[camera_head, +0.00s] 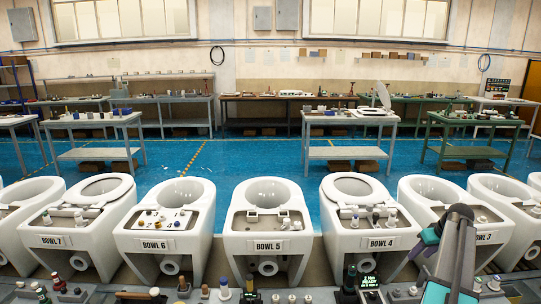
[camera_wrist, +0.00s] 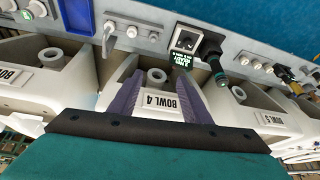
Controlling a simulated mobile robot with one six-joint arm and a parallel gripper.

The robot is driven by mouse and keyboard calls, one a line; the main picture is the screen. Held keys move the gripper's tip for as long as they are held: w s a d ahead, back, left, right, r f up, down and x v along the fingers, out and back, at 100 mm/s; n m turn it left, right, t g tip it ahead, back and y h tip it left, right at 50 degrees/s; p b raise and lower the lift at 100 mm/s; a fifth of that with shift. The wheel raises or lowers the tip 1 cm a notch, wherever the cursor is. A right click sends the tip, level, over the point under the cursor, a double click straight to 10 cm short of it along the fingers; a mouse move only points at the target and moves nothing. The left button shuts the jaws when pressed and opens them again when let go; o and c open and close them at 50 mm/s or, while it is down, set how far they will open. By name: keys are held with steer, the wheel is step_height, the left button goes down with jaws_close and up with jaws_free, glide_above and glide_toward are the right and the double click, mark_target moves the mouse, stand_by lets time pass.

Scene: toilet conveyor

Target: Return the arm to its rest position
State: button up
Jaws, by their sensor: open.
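My arm (camera_head: 455,250) rises at the lower right of the head view, in front of the bowls marked 4 and 3. Its fingertips cannot be made out there. In the wrist view my gripper (camera_wrist: 160,88) is open, with two purple-grey fingers apart and nothing between them. Beyond the fingers is the BOWL 4 label (camera_wrist: 160,104), on the front of a white toilet bowl. The same bowl stands right of centre in the head view (camera_head: 330,215).
A row of white bowls, including BOWL 5 (camera_head: 240,229) and BOWL 6 (camera_head: 132,229), crosses the view. A near ledge holds bottles, fittings and a small green-lit display (camera_head: 369,282). Behind are blue floor and workbenches (camera_head: 345,153).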

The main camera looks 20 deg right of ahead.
steer(key=w+a+f+n+g+y, duration=0.1)
steer(key=w+a+f, duration=0.2)
steer(key=a+f, duration=0.65)
steer(key=w+a+f+n+g+y+b, duration=0.1)
steer(key=w+a+f+n, duration=0.15)
steer(key=a+f, duration=0.7)
steer(key=w+a+f+n+g+y, duration=0.1)
steer(key=w+a+f, duration=0.35)
steer(key=a, duration=0.85)
steer(key=s+a+f+n+g+b, duration=0.1)
steer(key=s+a+f+g, duration=0.1)
steer(key=s+a+f, duration=0.55)
steer(key=s+a+f+g, duration=0.2)
steer(key=s+a+f, duration=0.3)
steer(key=a, duration=0.6)
steer(key=s+a+f+n+g+b, duration=0.1)
steer(key=s+a+f, duration=0.55)
steer(key=a, duration=0.25)
steer(key=s+a+f+m+g+h, duration=0.1)
steer(key=s+m, duration=0.1)
steer(key=s, duration=0.6)
steer(key=s+a+f+m+g+h, duration=0.1)
steer(key=s+f+m, duration=0.1)
steer(key=s, duration=0.6)
steer(key=shift+s+a+f+g, duration=0.15)
steer(key=shift+s+a+g, duration=0.05)
steer(key=shift+a+g, duration=0.15)
